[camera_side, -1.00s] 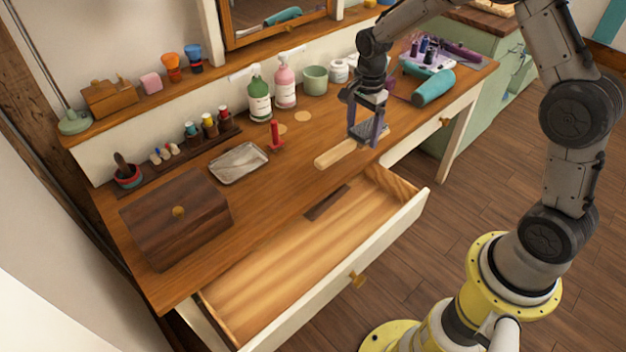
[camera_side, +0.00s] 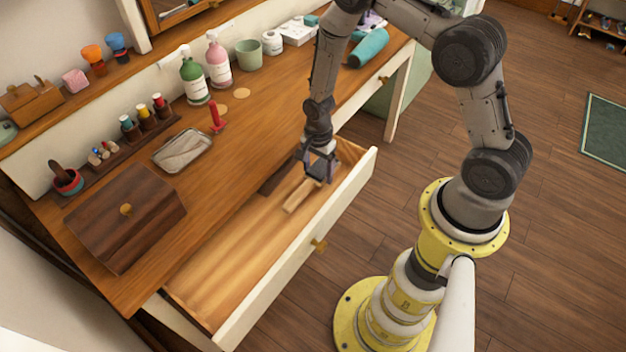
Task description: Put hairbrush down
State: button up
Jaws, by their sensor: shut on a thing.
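The hairbrush (camera_side: 299,196) has a pale wooden handle that points down and left from my gripper. Its head is mostly hidden by the jaws. My gripper (camera_side: 319,176) is shut on the hairbrush, inside the open drawer (camera_side: 245,250), near its right end. The brush is low over the pale drawer floor; I cannot tell whether it touches. A dark flat strip (camera_side: 279,177) lies in the drawer just left of the gripper, towards the back.
The drawer's white front (camera_side: 290,262) stands close in front of the gripper. The drawer's left half is bare. On the desk are a dark wooden box (camera_side: 125,215), a metal tray (camera_side: 183,150), a red stand (camera_side: 216,116), pump bottles (camera_side: 218,62) and a teal hairdryer (camera_side: 369,48).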

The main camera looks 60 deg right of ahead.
aim_at(317, 180)
jog(key=shift+f, duration=2.2)
jog(key=o, duration=1.4)
jog(key=shift+f, duration=0.1)
jog(key=shift+c, duration=0.2)
